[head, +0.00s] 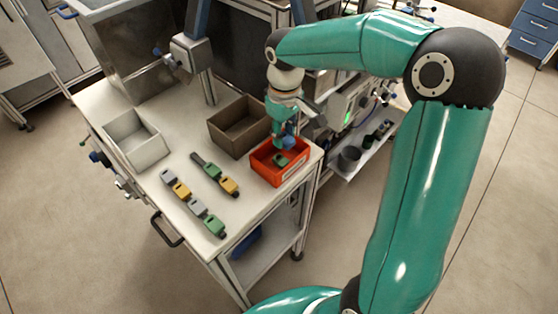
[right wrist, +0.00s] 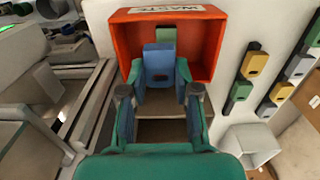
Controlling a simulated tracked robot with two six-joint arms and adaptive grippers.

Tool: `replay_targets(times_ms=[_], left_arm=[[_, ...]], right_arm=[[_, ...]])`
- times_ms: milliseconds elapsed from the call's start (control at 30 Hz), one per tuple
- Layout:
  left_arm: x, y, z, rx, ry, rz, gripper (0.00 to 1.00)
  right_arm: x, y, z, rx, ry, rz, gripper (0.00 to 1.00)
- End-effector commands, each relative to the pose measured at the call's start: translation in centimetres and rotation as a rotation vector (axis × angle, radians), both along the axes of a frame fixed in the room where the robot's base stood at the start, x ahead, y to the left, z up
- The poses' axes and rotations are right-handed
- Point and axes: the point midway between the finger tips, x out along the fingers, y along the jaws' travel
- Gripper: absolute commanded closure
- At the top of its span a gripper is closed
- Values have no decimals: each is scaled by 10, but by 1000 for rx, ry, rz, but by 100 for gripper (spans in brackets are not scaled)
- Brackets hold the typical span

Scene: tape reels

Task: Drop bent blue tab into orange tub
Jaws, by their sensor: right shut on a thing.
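The orange tub (head: 263,172) stands at the table's right front corner. It also shows in the right wrist view (right wrist: 126,44), with a label reading "WASTE" on its rim. My right gripper (head: 285,141) points down over the tub and is shut on the blue tab (head: 290,143). In the right wrist view the blue tab (right wrist: 158,63) sits between the fingertips, in front of the tub's opening. A bend in the tab cannot be made out. A green piece (head: 280,160) lies inside the tub, partly hidden behind the blue tab in the wrist view. My left gripper is not in view.
A brown bin (head: 228,143) stands just behind and left of the tub. A white bin (head: 138,152) is at the table's left. Several grey, yellow and green pieces (head: 197,208) lie in two rows on the table. A black cylinder (head: 349,158) stands on a shelf at right.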

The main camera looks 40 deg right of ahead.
Motion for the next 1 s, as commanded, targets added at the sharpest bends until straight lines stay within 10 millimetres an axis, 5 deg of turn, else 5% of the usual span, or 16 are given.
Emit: replay_targets(times_ms=[200,567,600,733,1000], left_arm=[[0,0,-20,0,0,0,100],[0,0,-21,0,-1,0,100],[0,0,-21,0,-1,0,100],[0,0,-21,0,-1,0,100],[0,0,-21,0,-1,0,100]], right_arm=[[0,0,-24,0,1,0,82],[0,0,-26,0,0,1,82],[0,0,-26,0,0,1,63],[0,1,-26,0,0,1,41],[1,1,-26,0,0,2,40]])
